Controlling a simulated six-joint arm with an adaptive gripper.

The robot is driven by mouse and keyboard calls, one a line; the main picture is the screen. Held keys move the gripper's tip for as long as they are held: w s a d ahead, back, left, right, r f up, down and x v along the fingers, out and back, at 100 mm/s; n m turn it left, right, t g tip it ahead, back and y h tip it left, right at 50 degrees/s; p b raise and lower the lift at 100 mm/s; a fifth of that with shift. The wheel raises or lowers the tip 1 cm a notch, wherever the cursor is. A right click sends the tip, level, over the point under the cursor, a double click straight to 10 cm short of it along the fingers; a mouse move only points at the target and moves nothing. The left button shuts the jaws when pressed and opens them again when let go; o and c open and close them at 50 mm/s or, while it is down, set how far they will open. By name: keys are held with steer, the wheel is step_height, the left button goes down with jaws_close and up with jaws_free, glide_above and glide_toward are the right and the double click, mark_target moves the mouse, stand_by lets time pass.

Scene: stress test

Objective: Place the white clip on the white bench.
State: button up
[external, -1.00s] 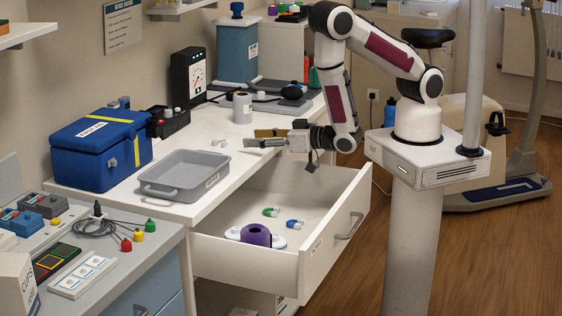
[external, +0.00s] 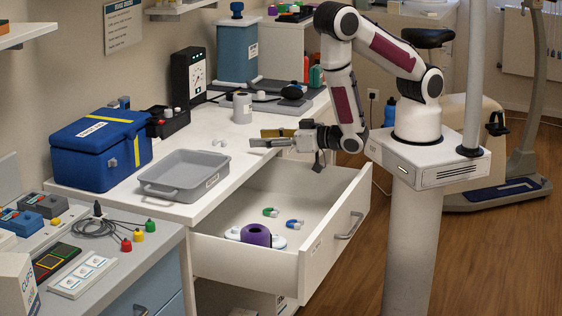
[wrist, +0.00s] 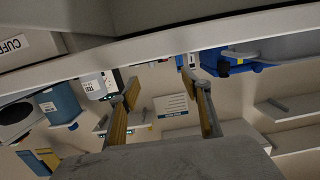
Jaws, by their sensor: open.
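A small white piece, seemingly the white clip (external: 220,142), lies on the white bench (external: 196,212) behind the grey tray; its shape is too small to make out. My gripper (external: 262,138) is level above the bench's right part, pointing left, to the right of the white piece and apart from it. In the wrist view, the two fingers of my gripper (wrist: 160,85) stand wide apart with nothing between them. I cannot pick out the clip in that view.
The grey tray (external: 160,191) and blue box (external: 75,165) stand on the bench. Below, an open drawer (external: 249,268) holds a purple roll (external: 257,235), a green clip (external: 270,212) and a blue one (external: 294,225).

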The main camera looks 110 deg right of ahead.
steer(key=shift+w+a+r+m+g+y, duration=0.1)
steer(key=shift+w+a+m+g+y, duration=0.1)
steer(key=shift+w+a+y, duration=0.2)
steer(key=shift+w+a+r+m+g+y, duration=0.1)
steer(key=shift+w+a+m+y, duration=0.15)
steer(key=shift+w, duration=0.2)
steer(key=a+y, duration=0.1)
steer(key=w+a+r+y, duration=0.1)
steer(key=w+a+y, duration=0.1)
steer(key=shift+w+a+r+g, duration=0.25)
steer(key=shift+r+g, duration=0.05)
steer(key=shift+r, duration=0.05)
steer(key=s+a+r+n+g+y, duration=0.1)
steer(key=s+a+r+n+y, duration=0.25)
steer(key=a+r+y, duration=0.55)
steer(key=s+d+r+n+g+h, duration=0.1)
steer(key=s+r, duration=0.4)
steer(key=s, duration=0.6)
steer(key=s+r+n+g+h, duration=0.1)
steer(key=s+r+n+g, duration=0.2)
steer(key=s, duration=0.9)
step_height(320, 180, up, 2)
steer(key=shift+d+r+n, duration=0.2)
steer(key=shift+d+n, duration=0.15)
steer(key=shift+n, duration=0.75)
steer(key=shift+o, duration=0.4)
steer(key=shift+w+f, duration=0.1)
